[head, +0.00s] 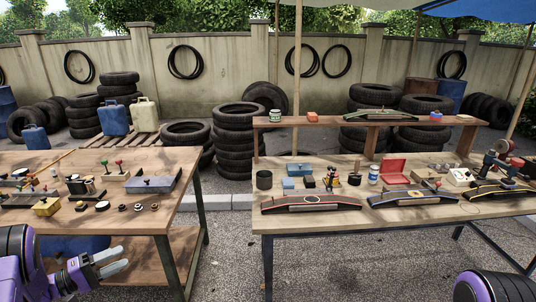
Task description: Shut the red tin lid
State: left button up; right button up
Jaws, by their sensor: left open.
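The red tin (394,178) sits on the right-hand workbench, between a small white-and-blue can and a light-coloured box. Its red lid (394,164) appears raised at the back, though the tin is small in the picture. My left gripper (122,258) is open and empty. It is low at the lower left, in front of the left workbench and well away from the tin. My right gripper is out of view; only a purple part of my right arm shows at the lower right corner.
The right workbench (405,221) has curved striped pieces along its front, tools around the tin and a raised shelf (345,122) behind. The left workbench (100,222) is cluttered. A gap of gravel (230,245) separates the benches. Stacked tyres (236,140) stand behind.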

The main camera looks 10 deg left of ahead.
aim_at(390, 165)
jog(key=z, duration=0.4)
jog(key=i, duration=2.2)
jog(key=z, duration=1.6)
